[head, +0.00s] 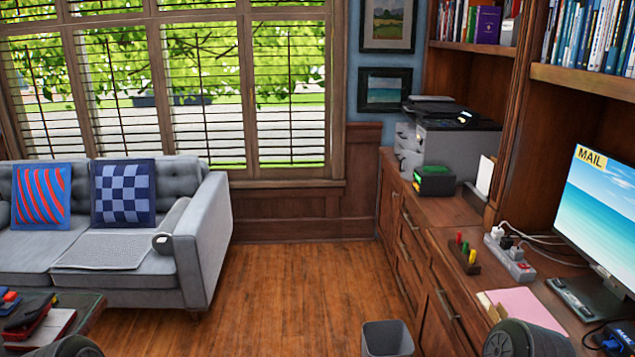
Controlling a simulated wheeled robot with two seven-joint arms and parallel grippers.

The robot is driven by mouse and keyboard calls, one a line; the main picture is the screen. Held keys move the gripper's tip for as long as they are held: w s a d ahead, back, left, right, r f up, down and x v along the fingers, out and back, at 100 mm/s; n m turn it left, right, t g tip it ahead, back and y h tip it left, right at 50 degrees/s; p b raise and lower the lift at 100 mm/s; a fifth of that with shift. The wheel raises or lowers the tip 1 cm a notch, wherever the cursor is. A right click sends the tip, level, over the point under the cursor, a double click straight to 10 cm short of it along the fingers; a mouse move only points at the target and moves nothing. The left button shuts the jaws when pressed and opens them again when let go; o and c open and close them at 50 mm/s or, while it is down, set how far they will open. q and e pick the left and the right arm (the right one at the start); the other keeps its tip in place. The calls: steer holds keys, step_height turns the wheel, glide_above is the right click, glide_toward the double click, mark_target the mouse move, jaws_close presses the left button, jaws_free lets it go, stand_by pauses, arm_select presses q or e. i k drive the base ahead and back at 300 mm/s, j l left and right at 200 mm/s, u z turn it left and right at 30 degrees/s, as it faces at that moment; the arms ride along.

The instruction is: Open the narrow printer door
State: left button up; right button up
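The printer (450,135), grey with a dark top, stands on the wooden counter at the far end, near the window wall. Below it, the cabinet front has a narrow wooden door (389,207), seen at a steep angle, which looks shut. Its handle is too small to make out clearly. Neither of my grippers shows in the head view. Rounded dark parts of my arms show only at the bottom left and bottom right edges, well away from the printer and the door.
Wood floor (300,280) is clear between the grey sofa (205,235) and the cabinet drawers (412,245). A grey bin (387,338) stands by the cabinet at the bottom. A low table (85,320) is at lower left. A monitor (600,220) and power strip (510,258) sit on the counter.

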mark_target(410, 160)
steer(key=i+j, duration=0.1)
steer(key=i, duration=0.9)
steer(key=i+j, duration=0.15)
steer(key=i, duration=0.85)
steer(key=i+z, duration=0.3)
steer(key=z, duration=0.15)
steer(key=i+j+z, duration=0.25)
steer(key=z, duration=0.2)
steer(key=i+j+z, duration=0.25)
steer(key=z, duration=0.2)
steer(key=i+j+z, duration=0.3)
steer(key=z, duration=0.2)
steer(key=i+j+z, duration=0.1)
steer(key=j+z, duration=0.35)
steer(key=i+j+z, duration=0.15)
steer(key=j+z, duration=0.25)
steer(key=j, duration=0.2)
steer(key=j+z, duration=0.35)
steer(key=j, duration=0.25)
steer(key=i, duration=0.05)
